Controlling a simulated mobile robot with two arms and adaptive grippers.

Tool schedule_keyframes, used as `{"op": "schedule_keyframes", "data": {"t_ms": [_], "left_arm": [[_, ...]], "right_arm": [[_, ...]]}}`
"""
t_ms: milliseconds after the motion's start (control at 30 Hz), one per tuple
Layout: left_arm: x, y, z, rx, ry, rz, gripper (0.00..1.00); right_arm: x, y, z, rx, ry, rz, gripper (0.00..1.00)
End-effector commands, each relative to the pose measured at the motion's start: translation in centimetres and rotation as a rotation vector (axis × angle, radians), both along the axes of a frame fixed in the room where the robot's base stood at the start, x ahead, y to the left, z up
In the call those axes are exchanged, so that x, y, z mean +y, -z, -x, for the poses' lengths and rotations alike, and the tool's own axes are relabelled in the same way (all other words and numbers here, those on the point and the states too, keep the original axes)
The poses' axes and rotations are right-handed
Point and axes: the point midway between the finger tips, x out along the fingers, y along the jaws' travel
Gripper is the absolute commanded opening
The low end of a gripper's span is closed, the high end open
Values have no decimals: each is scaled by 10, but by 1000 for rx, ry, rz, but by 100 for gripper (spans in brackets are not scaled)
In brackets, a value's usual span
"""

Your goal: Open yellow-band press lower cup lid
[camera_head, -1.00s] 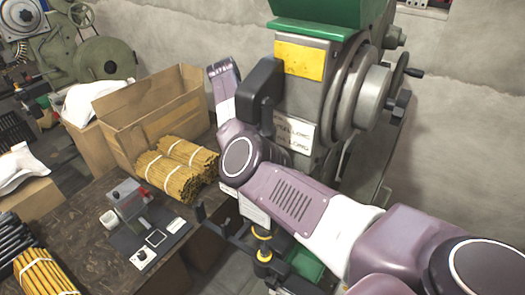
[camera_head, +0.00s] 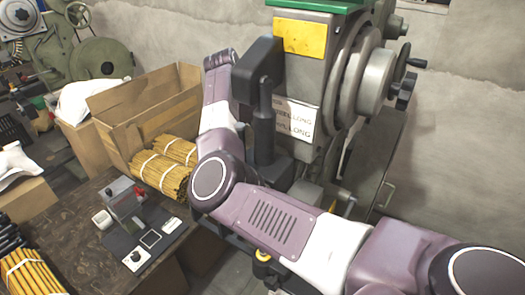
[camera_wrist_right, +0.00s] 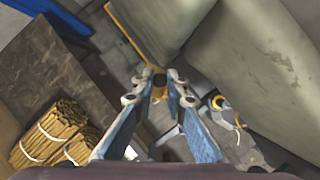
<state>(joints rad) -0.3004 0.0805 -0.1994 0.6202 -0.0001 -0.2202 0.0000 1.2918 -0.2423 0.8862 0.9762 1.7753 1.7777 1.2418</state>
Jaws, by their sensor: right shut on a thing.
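The press (camera_head: 300,75) with a yellow plate on its front stands at the centre right of the head view. A black block and upright black cylinder (camera_head: 264,125) are on its front. My right arm crosses in front of its lower part, so the lower cup and lid cannot be made out there. In the right wrist view my right gripper (camera_wrist_right: 159,84) has its blue-padded fingers closed in on a small dark round knob (camera_wrist_right: 159,80), beside a yellow-orange edge strip (camera_wrist_right: 132,38). Whether this knob belongs to the lid, I cannot tell. My left gripper is not in view.
A dark table (camera_head: 75,225) at the left holds bundled yellow rods (camera_head: 163,175), an open cardboard box (camera_head: 140,115) and a small grey device (camera_head: 127,205). Another rod bundle (camera_head: 35,275) lies at the lower left. A grey wall (camera_head: 460,120) is behind the press.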

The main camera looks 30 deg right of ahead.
Motion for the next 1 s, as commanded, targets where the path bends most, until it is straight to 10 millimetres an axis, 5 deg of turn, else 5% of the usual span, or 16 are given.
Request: {"op": "schedule_keyframes", "data": {"t_ms": [500, 1000], "left_arm": [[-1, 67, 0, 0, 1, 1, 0], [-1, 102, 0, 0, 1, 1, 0]], "right_arm": [[-9, 5, -10, -4, -486, 0, 0], [-13, 1, -20, -2, -832, 1, 0]]}}
